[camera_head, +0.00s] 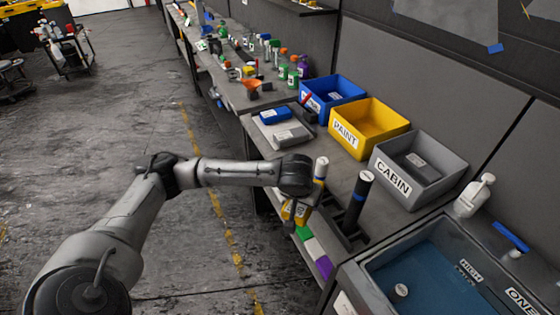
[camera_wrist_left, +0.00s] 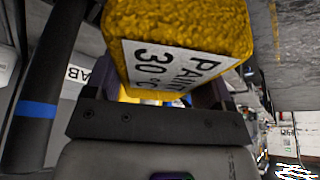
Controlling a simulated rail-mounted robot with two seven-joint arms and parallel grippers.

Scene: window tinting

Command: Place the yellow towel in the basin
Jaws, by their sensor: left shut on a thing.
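My left gripper (camera_head: 299,207) is shut on the yellow towel (camera_head: 291,214), beside the workbench edge, left of the basin. In the left wrist view the yellow towel (camera_wrist_left: 185,28) is a fuzzy yellow block with a white label reading PAINT 30°C, between the fingers (camera_wrist_left: 157,93). The grey basin (camera_head: 395,243) is at the lower right of the head view, holds blue water and is cut off by the picture edge. The towel is outside it. My right gripper is not in view.
Green (camera_head: 304,233), white (camera_head: 315,248) and purple (camera_head: 324,266) blocks lie along the bench edge. Dark upright rolls (camera_head: 358,197) stand between gripper and basin. Blue, yellow PAINT (camera_head: 341,133) and grey CABIN (camera_head: 394,178) bins sit behind. A white bottle (camera_head: 473,197) stands behind the basin.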

